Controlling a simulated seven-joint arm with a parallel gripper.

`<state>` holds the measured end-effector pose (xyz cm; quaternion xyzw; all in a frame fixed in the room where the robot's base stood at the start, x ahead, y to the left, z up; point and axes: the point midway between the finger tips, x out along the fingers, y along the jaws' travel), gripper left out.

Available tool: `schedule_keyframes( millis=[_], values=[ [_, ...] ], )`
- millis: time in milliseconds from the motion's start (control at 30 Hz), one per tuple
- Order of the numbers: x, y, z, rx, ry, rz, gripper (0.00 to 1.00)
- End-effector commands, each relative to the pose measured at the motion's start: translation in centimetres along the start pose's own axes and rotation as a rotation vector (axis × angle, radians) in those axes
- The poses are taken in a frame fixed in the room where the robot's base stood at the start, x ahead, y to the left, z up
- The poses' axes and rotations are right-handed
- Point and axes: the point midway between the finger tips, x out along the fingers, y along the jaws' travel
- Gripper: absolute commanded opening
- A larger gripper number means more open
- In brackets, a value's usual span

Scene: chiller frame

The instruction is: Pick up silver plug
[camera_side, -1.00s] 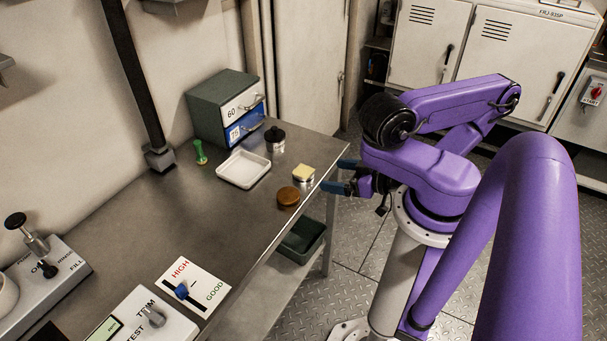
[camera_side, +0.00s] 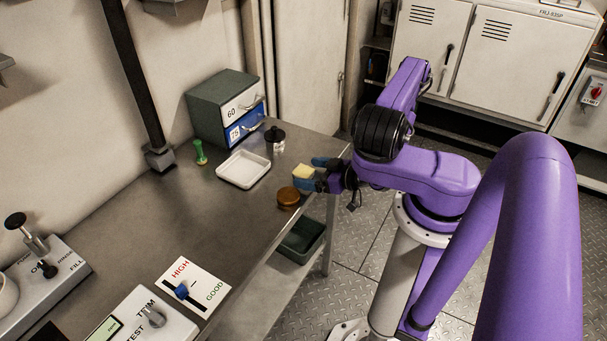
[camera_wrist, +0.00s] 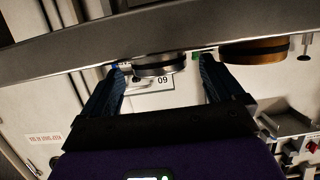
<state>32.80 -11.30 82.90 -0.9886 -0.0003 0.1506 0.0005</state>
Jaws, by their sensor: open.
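In the wrist view, a round silver piece, apparently this plug (camera_wrist: 158,68), shows between the fingertips. My gripper (camera_side: 315,174) is open, its blue fingers pointing left over the bench edge, one on each side of the plug. In the wrist view my gripper (camera_wrist: 160,74) has a gap beside the plug on both sides. The near finger hides the plug's lower part in the side view; contact cannot be told.
A brown round plug (camera_side: 288,196) stands close to the near finger; it also shows in the wrist view (camera_wrist: 255,52). A white tray (camera_side: 243,184), a black-topped silver jar (camera_side: 275,141), a green piece (camera_side: 200,153) and a drawer box (camera_side: 208,103) stand farther back.

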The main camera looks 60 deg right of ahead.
Motion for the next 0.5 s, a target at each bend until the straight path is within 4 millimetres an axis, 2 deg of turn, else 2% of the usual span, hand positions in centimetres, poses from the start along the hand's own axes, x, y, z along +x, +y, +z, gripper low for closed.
schedule_keyframes(
  millis=[133, 433, 500],
  values=[
    [1.13, -0.04, -0.06, -0.003, 0.002, -0.002, 0.94],
    [1.34, 0.04, -0.07, -0.001, 0.002, 0.002, 0.94],
    [1.33, 0.04, -0.07, -0.001, 0.002, 0.002, 0.72]
  ],
)
